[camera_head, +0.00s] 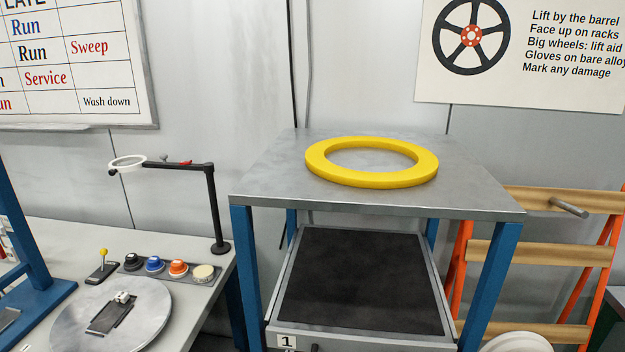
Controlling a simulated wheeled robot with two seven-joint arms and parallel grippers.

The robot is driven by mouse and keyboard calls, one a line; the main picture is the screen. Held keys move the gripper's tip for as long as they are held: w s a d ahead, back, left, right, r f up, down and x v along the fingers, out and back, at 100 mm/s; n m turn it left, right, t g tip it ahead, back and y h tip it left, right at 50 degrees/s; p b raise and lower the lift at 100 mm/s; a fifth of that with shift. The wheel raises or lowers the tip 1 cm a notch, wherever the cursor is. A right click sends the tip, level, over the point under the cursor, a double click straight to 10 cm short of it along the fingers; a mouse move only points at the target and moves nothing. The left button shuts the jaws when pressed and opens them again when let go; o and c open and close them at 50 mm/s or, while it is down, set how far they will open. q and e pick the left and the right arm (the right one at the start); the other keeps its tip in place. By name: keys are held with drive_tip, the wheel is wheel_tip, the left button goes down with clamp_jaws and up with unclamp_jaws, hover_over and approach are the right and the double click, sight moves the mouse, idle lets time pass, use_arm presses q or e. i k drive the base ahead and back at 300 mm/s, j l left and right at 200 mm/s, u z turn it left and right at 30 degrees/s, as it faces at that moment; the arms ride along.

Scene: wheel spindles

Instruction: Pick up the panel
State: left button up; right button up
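No thing in view is clearly marked as the panel, and I cannot tell which one it is. A dark flat sheet (362,280) lies in a grey-framed tray (420,339) labelled 1, low between the blue legs of a grey-topped stand (290,172). A yellow ring (322,173) lies flat on the stand's top. A strip with several coloured buttons (196,279) sits on the bench at left. Neither of my grippers is in view.
The left bench (55,238) carries a round grey disc (150,310), a yellow-knobbed lever (103,265) and a black lamp arm (212,205) with a white ring. An orange rack (540,252) with wooden bars stands at right. The stand's top is clear around the yellow ring.

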sight(104, 323)
drive_tip(key=i+j+u, duration=0.1)
drive_tip(key=u, duration=1.15)
